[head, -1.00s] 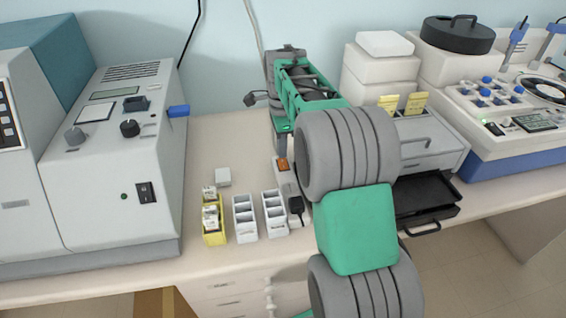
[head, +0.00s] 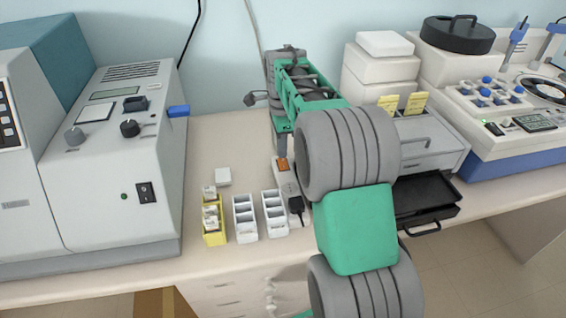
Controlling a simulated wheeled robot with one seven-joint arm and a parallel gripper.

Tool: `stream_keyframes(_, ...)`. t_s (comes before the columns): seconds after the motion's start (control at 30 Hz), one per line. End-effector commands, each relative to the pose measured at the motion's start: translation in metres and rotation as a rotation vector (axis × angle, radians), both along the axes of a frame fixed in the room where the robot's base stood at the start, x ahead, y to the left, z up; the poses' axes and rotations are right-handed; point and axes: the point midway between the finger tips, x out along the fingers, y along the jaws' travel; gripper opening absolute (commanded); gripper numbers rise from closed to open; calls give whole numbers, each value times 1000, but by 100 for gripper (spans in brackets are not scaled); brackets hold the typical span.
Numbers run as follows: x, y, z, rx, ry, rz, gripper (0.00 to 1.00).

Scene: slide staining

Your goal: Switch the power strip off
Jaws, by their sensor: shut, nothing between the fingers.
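The power strip (head: 289,187) lies on the bench, a pale bar with an orange rocker switch (head: 283,165) at its far end and a black plug in its near end. My gripper (head: 282,154) points down at the far end of the strip. Its fingers are shut and empty, and the tips are at the orange switch, overlapping its far edge in the picture. I cannot tell whether they touch it. My arm hides part of the strip's right side. Whether the switch is on or off is too small to tell.
Two white slide racks (head: 245,218) and a yellow rack (head: 214,222) stand left of the strip, with a small white block (head: 223,176) behind them. A large grey machine (head: 120,170) stands at left. A black tray (head: 425,198) juts out at right.

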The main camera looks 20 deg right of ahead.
Motion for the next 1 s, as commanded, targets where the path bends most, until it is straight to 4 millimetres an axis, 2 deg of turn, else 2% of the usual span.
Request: stream_keyframes(1.0,0,0,-14,0,0,0,0)
